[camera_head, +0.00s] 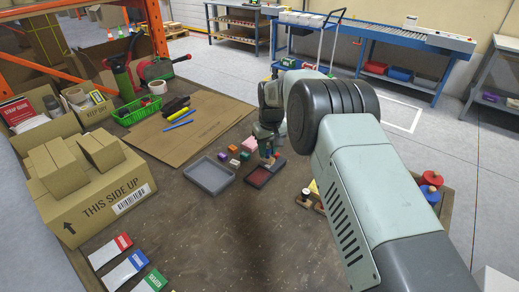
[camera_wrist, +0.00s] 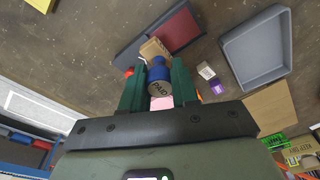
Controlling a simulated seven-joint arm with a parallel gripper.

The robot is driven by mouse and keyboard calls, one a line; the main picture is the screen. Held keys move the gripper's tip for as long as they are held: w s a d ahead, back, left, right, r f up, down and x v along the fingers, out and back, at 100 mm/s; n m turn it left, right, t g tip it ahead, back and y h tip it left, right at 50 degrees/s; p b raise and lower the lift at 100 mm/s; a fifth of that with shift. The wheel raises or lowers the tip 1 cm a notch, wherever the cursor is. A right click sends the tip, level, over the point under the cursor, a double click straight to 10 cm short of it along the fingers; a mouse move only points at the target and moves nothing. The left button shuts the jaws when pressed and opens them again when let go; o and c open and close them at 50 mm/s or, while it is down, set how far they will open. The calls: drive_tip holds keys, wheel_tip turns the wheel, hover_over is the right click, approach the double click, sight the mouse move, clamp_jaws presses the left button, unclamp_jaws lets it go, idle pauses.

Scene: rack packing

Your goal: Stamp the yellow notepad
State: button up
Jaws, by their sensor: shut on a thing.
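My gripper (camera_wrist: 157,85) is shut on a stamp with a round blue knob marked PAID (camera_wrist: 160,82) and a wooden block (camera_wrist: 153,48). In the head view my gripper (camera_head: 268,150) is over the bench, small and partly hidden by my arm. An open ink pad with a dark red face (camera_head: 260,176) lies close by; it also shows in the wrist view (camera_wrist: 182,30), just beyond the stamp. I cannot tell whether the stamp touches it. Pads with red (camera_head: 110,250), blue (camera_head: 125,270) and green (camera_head: 150,282) ends lie front left.
A grey tray (camera_head: 210,175) lies left of the ink pad. Several small coloured blocks (camera_head: 234,150) sit behind it. A large carton (camera_head: 95,195) stands at the left. A wooden rack (camera_head: 308,199) is beside my arm.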

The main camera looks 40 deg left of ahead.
drive_tip(key=w+d+m, duration=0.4)
drive_tip(key=w+d, duration=0.1)
drive_tip(key=d, duration=0.3)
drive_tip(key=w+d+m, duration=0.4)
drive_tip(key=w+d, duration=0.1)
drive_tip(key=d, duration=0.4)
drive_tip(key=shift+t+h, duration=0.3)
drive_tip(key=shift+s+f, duration=0.1)
drive_tip(key=shift+f, duration=2.7)
drive_tip(key=shift+f, duration=0.55)
drive_tip(key=shift+r, duration=0.1)
wheel_tip(320, 180, up, 7)
